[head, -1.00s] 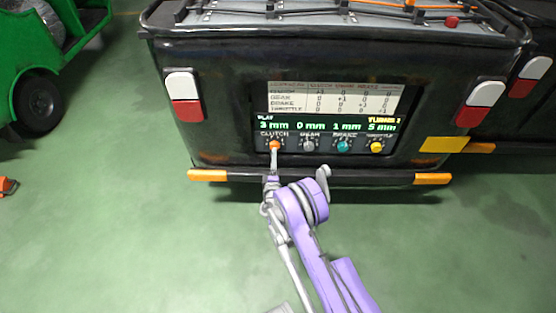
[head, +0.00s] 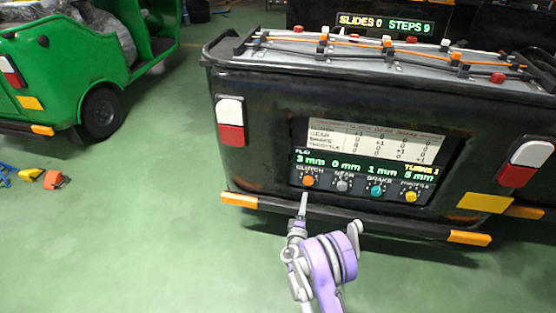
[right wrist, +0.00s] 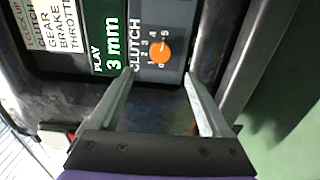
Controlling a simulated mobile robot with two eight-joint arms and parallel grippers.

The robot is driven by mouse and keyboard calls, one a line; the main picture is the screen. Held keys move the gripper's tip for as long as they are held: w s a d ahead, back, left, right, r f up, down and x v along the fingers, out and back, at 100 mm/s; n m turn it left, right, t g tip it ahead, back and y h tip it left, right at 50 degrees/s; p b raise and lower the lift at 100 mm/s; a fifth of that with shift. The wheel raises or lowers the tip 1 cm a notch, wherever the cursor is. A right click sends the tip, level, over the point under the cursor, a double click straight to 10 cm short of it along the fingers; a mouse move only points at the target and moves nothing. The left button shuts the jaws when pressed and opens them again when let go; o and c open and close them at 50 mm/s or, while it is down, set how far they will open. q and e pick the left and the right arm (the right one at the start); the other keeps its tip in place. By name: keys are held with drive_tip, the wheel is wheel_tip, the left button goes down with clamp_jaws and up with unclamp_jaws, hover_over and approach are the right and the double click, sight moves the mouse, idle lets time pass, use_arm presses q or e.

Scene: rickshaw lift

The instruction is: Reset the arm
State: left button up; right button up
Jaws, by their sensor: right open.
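My right arm (head: 328,262), purple and grey, reaches up from the bottom of the head view. Its gripper (head: 302,205) is just in front of and below the orange clutch knob (head: 308,181) on the black vehicle's rear panel. In the right wrist view the gripper (right wrist: 163,95) is open, its two grey fingers apart with nothing between them. The orange clutch knob (right wrist: 160,52) lies beyond the fingertips, apart from them. The panel reads clutch 3 mm, gear 0 mm, brake 1 mm, throttle 5 mm. My left gripper is not in view.
Grey gear knob (head: 342,185), teal brake knob (head: 376,191) and yellow throttle knob (head: 411,197) sit right of the clutch knob. The black bumper (head: 350,215) juts below. A green vehicle (head: 75,65) stands left.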

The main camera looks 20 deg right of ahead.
drive_tip(key=s+r+m+g+y, duration=0.1)
drive_tip(key=s+r+m+g, duration=0.25)
drive_tip(key=s+r, duration=0.35)
drive_tip(key=s+r+m+g, duration=0.3)
drive_tip(key=s+r+m, duration=0.15)
drive_tip(key=r, duration=0.45)
drive_tip(key=s+a+m+g+y, duration=0.2)
drive_tip(key=s+a+y, duration=0.2)
drive_tip(key=s+a, duration=0.7)
drive_tip(key=s+a+m+g+y, duration=0.2)
drive_tip(key=s+a+y, duration=0.25)
drive_tip(key=s, duration=1.25)
use_arm(q)
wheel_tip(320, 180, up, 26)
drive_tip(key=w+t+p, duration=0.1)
drive_tip(key=p, duration=2.1)
drive_tip(key=shift+p, duration=0.3)
use_arm(e)
wheel_tip(320, 180, up, 26)
drive_tip(key=shift+w+t, duration=0.45)
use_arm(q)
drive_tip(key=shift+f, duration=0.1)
use_arm(e)
drive_tip(key=shift+s+a, duration=0.1)
